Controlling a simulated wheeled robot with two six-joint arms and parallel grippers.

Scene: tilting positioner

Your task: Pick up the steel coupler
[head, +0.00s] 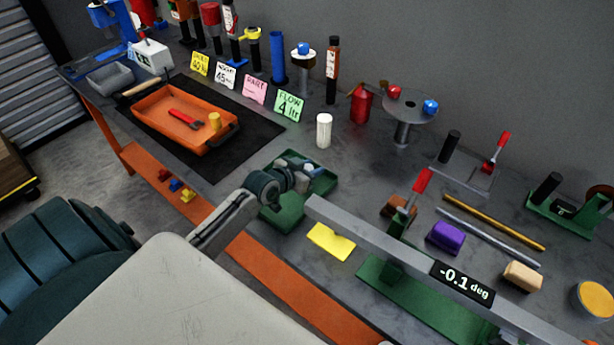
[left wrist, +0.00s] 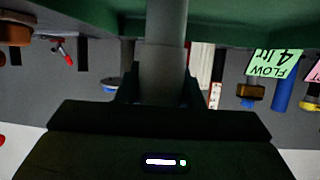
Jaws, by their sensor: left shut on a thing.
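My left gripper (head: 306,176) is over the green tray (head: 282,212) in the head view, pointing away from me. In the left wrist view, which looks upside down, its dark jaws (left wrist: 160,92) are shut on a plain grey cylinder, which I take to be the steel coupler (left wrist: 164,65). The cylinder stands straight between the fingers and runs to the picture's top edge, against the green surface. I cannot tell whether its end touches the tray. In the head view the coupler is not clearly seen behind the gripper. My right gripper is not in view.
A grey beam (head: 400,240) with a "-0.1 deg" display lies right of the gripper. A yellow piece (head: 331,242) is in front, a white cylinder (head: 324,130) behind. An orange tray (head: 170,128) on a black mat is at left. Bare bench lies between mat and green tray.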

